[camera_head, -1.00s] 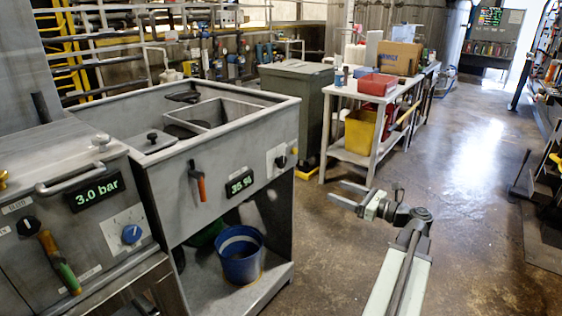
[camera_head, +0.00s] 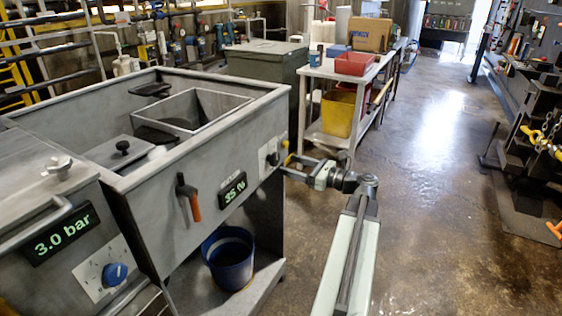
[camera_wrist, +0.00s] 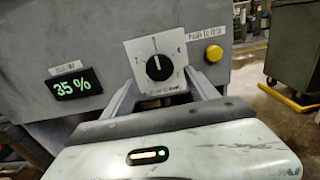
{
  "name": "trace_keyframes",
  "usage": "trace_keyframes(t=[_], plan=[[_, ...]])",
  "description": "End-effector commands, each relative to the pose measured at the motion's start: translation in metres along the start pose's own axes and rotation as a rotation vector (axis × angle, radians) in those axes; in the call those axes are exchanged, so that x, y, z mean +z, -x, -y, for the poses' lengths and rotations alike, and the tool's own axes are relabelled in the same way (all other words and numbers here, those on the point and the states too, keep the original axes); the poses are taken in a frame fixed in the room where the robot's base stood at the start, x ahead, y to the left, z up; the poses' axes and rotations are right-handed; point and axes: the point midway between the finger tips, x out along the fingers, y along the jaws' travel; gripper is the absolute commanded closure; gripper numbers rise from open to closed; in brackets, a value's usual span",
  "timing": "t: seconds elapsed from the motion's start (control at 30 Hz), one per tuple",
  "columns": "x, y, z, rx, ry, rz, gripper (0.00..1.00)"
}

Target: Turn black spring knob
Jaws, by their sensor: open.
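The black knob (camera_wrist: 159,67) sits on a white square dial plate (camera_wrist: 143,49) on the grey front panel of the sink-like unit. In the wrist view my gripper (camera_wrist: 162,85) is open, its two fingers reaching toward the plate on either side below the knob. I cannot tell whether the fingertips touch the panel. In the head view the knob (camera_head: 273,158) is at the right end of the front panel, and my gripper (camera_head: 286,166) is right beside it, partly overlapping that area.
A yellow push button (camera_wrist: 214,53) sits right of the dial plate. A green "35 %" display (camera_wrist: 74,84) is to its left. An orange-handled lever (camera_head: 188,198) and a blue bucket (camera_head: 229,258) are further left and below. Open floor lies to the right.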

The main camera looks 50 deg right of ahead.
Motion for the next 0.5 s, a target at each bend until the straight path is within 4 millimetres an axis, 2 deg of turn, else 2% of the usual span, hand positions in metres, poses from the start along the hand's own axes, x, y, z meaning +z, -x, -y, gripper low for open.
trace_keyframes(t=[0.1,0.2,0.3,0.5], plan=[[0.000,-0.023,0.000,0.002,0.000,0.000,0.33],[0.000,-0.037,0.001,0.001,0.000,0.000,0.33],[0.000,-0.044,0.001,0.000,0.000,0.000,0.33],[0.000,-0.046,0.001,-0.002,0.000,0.000,0.33]])
